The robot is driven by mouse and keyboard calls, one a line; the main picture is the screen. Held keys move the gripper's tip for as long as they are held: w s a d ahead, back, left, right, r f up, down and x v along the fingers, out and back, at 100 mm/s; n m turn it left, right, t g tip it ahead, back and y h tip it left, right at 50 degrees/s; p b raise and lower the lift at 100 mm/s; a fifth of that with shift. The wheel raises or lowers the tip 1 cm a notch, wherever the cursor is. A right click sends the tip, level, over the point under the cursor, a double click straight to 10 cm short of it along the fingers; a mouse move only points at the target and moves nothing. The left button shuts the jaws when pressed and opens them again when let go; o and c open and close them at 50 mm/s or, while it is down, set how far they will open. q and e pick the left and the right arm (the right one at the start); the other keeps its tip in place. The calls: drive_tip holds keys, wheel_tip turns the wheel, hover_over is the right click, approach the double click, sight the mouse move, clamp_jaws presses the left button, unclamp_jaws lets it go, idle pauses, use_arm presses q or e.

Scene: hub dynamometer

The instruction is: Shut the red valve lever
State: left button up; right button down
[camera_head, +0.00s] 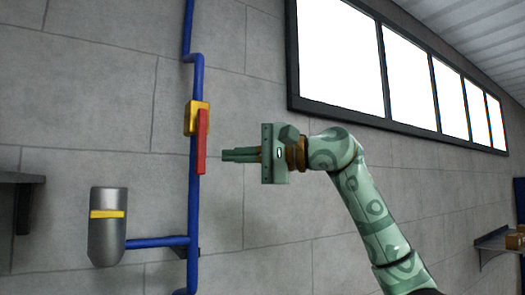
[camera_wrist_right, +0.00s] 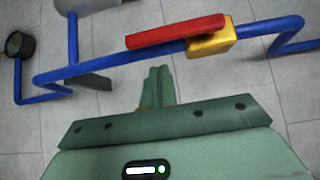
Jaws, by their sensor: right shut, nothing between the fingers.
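The red valve lever (camera_head: 202,141) hangs down along the vertical blue pipe (camera_head: 193,215), below a yellow valve body (camera_head: 197,117). My right gripper (camera_head: 226,155) is to the right of the lever, at the height of its lower part, with a gap showing between them. Its fingers are shut and empty. In the right wrist view the red lever (camera_wrist_right: 175,31) lies alongside the pipe, joined to the yellow body (camera_wrist_right: 211,41). The shut fingers (camera_wrist_right: 157,72) point toward the lever and appear apart from it. My left gripper is not in view.
A grey cylinder with a yellow band (camera_head: 108,227) joins the pipe at lower left. A dark shelf (camera_head: 20,178) is at the left edge, another shelf (camera_head: 492,240) at far right. A round dark gauge (camera_wrist_right: 19,44) shows in the wrist view. Bare wall lies behind.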

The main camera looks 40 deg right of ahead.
sight(200, 142)
drive_tip(key=shift+a, duration=1.35)
drive_tip(key=shift+f, duration=0.1)
